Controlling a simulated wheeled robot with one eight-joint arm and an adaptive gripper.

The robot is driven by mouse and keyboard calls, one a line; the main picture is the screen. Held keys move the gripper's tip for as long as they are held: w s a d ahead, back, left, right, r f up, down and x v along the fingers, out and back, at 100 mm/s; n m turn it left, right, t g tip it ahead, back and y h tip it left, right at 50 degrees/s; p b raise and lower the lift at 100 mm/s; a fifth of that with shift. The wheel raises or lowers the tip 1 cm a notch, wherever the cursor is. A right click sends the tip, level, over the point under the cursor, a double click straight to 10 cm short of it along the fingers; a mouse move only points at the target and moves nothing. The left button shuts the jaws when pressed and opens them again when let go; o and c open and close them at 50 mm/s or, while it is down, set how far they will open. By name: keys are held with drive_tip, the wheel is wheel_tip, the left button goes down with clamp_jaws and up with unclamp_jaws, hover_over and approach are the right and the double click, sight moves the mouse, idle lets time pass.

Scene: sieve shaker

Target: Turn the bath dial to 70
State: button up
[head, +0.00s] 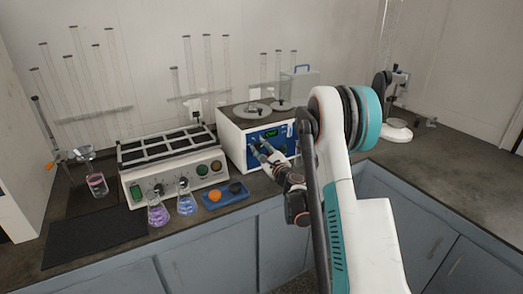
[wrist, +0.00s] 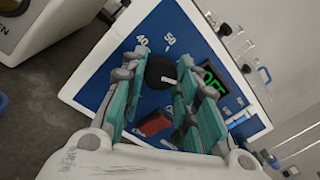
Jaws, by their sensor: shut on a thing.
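The bath is a white box (head: 231,143) with a blue front panel (head: 257,137), in the middle of the head view. The wrist view shows the same blue panel (wrist: 190,22) close up. The bath dial is a black knob (wrist: 158,70) with a white mark on it, and the numbers 40 and 50 are printed beside it. My gripper (head: 267,153) is at the panel, with its teal fingers (wrist: 155,85) on either side of the dial, shut on it. The fingers hide part of the dial and the other numbers. A green-lit display (wrist: 212,80) is partly covered by a finger.
A red switch (wrist: 155,123) sits on the panel close to the fingers. Left of the bath stands a white apparatus (head: 178,178) with flasks of purple (head: 158,215) and blue (head: 187,204) liquid before it. A blue tray (head: 226,198) lies near the counter's front edge.

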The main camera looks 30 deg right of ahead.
drive_tip(key=shift+m, duration=0.9)
drive_tip(key=shift+s, duration=0.1)
drive_tip(key=o, duration=1.1)
drive_tip(key=s, duration=0.7)
drive_tip(key=shift+s+a+f, duration=0.1)
drive_tip(key=shift+s+f, duration=0.1)
